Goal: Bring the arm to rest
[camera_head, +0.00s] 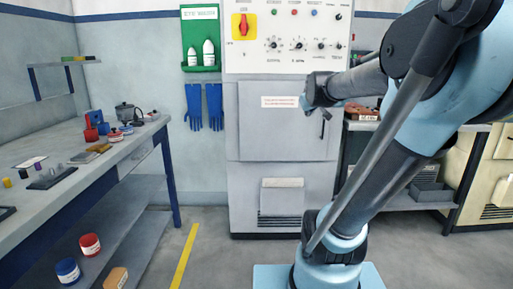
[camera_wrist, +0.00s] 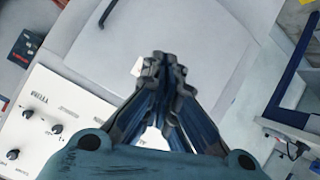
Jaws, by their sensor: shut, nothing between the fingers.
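My gripper (camera_head: 318,97) is at the end of my raised blue-and-grey arm, in front of the grey cabinet (camera_head: 255,180) in the head view. In the wrist view my gripper (camera_wrist: 162,68) has its fingers together with nothing between them. The cabinet's door (camera_head: 262,135) is closed, with a dark handle (camera_head: 323,123) close beside and below the fingers. Behind the fingers in the wrist view lies the pale cabinet door (camera_wrist: 110,70). I cannot tell whether the gripper touches the cabinet.
A workbench (camera_head: 70,190) with small tools and parts runs along the left. The control panel (camera_head: 285,38) is above the door. Blue gloves (camera_head: 214,106) hang on the wall. A shelf unit (camera_head: 412,205) stands at the right. The floor by the yellow line (camera_head: 184,258) is clear.

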